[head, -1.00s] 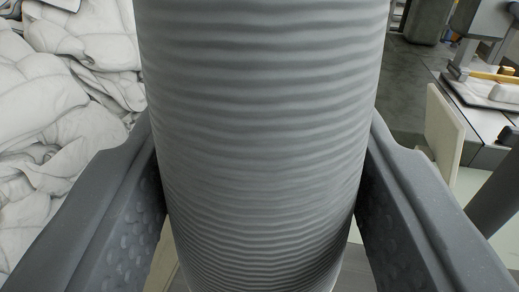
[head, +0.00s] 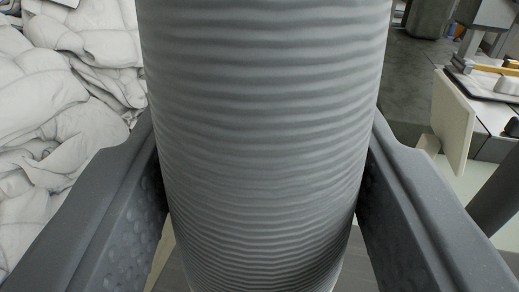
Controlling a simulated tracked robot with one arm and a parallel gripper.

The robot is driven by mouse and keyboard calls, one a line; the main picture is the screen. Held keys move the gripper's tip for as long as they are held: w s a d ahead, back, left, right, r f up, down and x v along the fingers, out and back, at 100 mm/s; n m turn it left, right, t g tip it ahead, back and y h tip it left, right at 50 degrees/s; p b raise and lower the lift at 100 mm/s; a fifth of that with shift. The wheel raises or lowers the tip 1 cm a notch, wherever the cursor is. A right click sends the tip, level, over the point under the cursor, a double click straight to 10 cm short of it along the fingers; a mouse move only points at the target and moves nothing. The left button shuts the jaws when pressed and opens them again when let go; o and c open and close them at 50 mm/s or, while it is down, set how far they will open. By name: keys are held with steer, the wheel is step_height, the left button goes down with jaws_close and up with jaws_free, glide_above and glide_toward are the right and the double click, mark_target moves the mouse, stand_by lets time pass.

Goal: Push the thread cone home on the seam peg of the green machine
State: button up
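A large grey thread cone (head: 262,140) with ridged windings fills the middle of the head view, wider at the top and narrower toward the bottom. My gripper (head: 262,215) has one dark grey finger on each side of it, both against the cone's sides. The cone's top and bottom ends are out of frame or hidden. No peg shows, and I cannot tell which machine part lies behind the cone.
White duvet heaps (head: 65,110) fill the left side. At the right are a cream upright panel (head: 453,122), a dark post (head: 500,205) and a worktable with a dark tray (head: 490,82). Grey floor (head: 412,75) shows between.

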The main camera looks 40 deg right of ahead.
mark_target(262, 255)
steer(key=shift+f+b, duration=0.65)
steer(key=shift+f, duration=1.35)
steer(key=o, duration=1.1)
steer(key=shift+o, duration=0.2)
steer(key=v, duration=1.3)
steer(key=shift+s+a, duration=0.2)
steer(key=shift+s, duration=0.1)
steer(key=shift+f, duration=0.1)
